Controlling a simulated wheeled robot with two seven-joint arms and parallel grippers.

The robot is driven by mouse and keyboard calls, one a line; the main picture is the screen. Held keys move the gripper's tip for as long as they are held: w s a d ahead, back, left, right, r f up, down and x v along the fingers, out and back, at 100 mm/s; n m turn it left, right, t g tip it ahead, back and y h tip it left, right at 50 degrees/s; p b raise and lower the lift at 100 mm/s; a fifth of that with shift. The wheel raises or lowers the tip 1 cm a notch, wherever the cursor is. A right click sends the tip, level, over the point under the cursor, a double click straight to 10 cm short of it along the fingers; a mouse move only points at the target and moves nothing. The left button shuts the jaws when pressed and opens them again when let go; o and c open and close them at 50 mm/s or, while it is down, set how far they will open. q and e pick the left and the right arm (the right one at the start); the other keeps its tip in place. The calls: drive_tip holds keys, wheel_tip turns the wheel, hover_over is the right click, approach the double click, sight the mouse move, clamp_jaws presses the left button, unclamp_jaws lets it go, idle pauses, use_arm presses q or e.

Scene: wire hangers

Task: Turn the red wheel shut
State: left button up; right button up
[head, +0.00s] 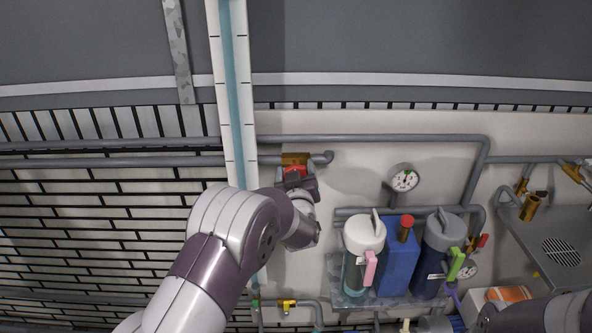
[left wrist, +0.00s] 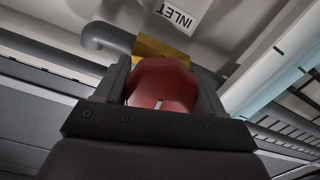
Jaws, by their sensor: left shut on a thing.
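The red wheel (head: 294,170) sits on a brass valve body (head: 296,158) on the upper wall pipe, in the middle of the head view. My left gripper (head: 297,178) reaches up to it from below and covers much of it. In the left wrist view the red wheel (left wrist: 160,84) lies between the two fingers of my left gripper (left wrist: 162,92), which is shut on it. The brass body (left wrist: 160,48) shows behind the wheel, joined to a grey pipe elbow. My right gripper is not in view; only part of my right arm shows at the lower right.
An INLET label (left wrist: 174,16) is on the wall by the valve. A round gauge (head: 404,179) hangs to the right. Below it a shelf (head: 350,297) holds a white-lidded jug (head: 364,236), a blue container (head: 397,262) and a grey-lidded jug (head: 440,240). A tall level tube (head: 234,90) stands left of the valve.

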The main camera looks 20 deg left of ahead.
use_arm(q)
drive_tip(key=shift+m, duration=0.5)
idle(0.3)
drive_tip(key=o, duration=1)
drive_tip(key=v, duration=1.2)
drive_tip(key=shift+s, duration=0.35)
